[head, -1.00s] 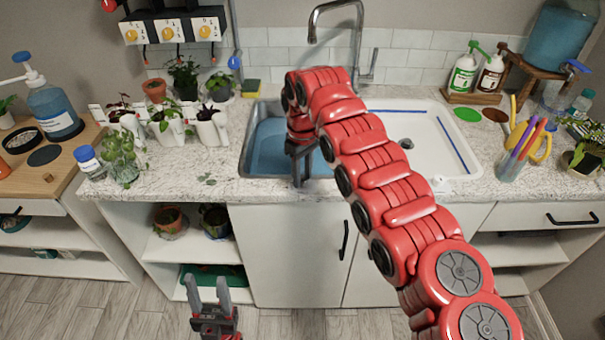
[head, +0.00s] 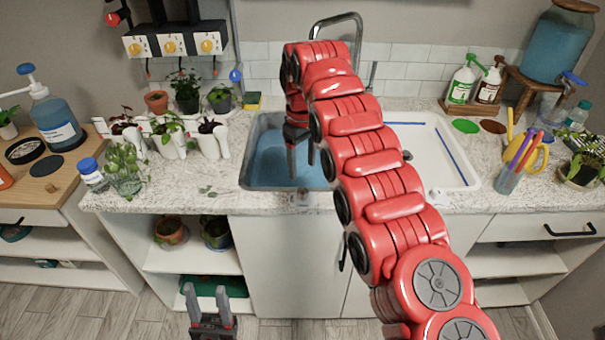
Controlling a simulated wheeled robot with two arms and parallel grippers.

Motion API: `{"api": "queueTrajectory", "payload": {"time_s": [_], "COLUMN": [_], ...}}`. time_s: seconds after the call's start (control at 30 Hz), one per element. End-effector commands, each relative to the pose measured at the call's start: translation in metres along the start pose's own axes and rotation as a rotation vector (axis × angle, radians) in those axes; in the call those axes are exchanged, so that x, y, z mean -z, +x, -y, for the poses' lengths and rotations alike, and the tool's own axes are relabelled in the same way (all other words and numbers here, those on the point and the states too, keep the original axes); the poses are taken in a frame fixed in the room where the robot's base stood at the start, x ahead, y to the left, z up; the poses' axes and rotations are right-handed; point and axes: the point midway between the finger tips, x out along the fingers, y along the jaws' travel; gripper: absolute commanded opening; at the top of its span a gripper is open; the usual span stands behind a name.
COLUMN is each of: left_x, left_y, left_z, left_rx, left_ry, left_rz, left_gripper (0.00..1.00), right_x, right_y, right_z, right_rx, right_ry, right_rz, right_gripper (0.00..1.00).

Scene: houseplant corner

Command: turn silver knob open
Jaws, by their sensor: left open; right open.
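No knob that is plainly silver shows clearly. The silver-grey faucet (head: 354,35) rises behind the sink, with a thin upright lever (head: 372,75) at its right. The red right arm crosses in front and hides the faucet's lower part. My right gripper (head: 301,170) points down over the sink's blue, water-filled left basin (head: 262,160). Its fingers are apart with nothing between them, in front of and below the faucet. My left gripper (head: 206,291) is low in front of the cabinet, fingers up, open and empty.
A wall panel (head: 139,47) with yellow knobs and a red knob (head: 112,18) is at upper left. White potted plants (head: 172,142) stand left of the sink. Soap bottles (head: 462,83) stand behind its white right side (head: 437,165). Counter space in front is narrow.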

Motion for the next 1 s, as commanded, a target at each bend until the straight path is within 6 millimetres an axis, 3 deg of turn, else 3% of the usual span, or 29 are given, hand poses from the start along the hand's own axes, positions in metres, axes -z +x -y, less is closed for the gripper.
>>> {"api": "queueTrajectory", "payload": {"time_s": [0.03, 0.1, 0.4, 1.0], "left_x": [0.003, 0.006, 0.013, 0.015], "left_y": [0.02, 0.036, 0.08, 0.087], "left_z": [0.001, 0.002, 0.004, 0.004], "left_rx": [0.0, 0.0, 0.0, 0.0], "left_ry": [0.0, 0.0, 0.0, 0.0], "left_rz": [0.0, 0.0, 0.0, 0.0], "left_gripper": [0.5, 0.5, 0.5, 0.5], "right_x": [0.001, 0.001, 0.0, 0.0], "right_y": [-0.023, -0.039, -0.082, -0.089], "right_z": [0.001, 0.001, 0.0, 0.0], "right_rx": [0.001, 0.001, 0.001, 0.002], "right_ry": [-0.001, -0.001, 0.0, 0.0], "right_rz": [-0.001, -0.001, 0.001, 0.002], "right_gripper": [0.68, 0.68, 0.68, 0.68]}}
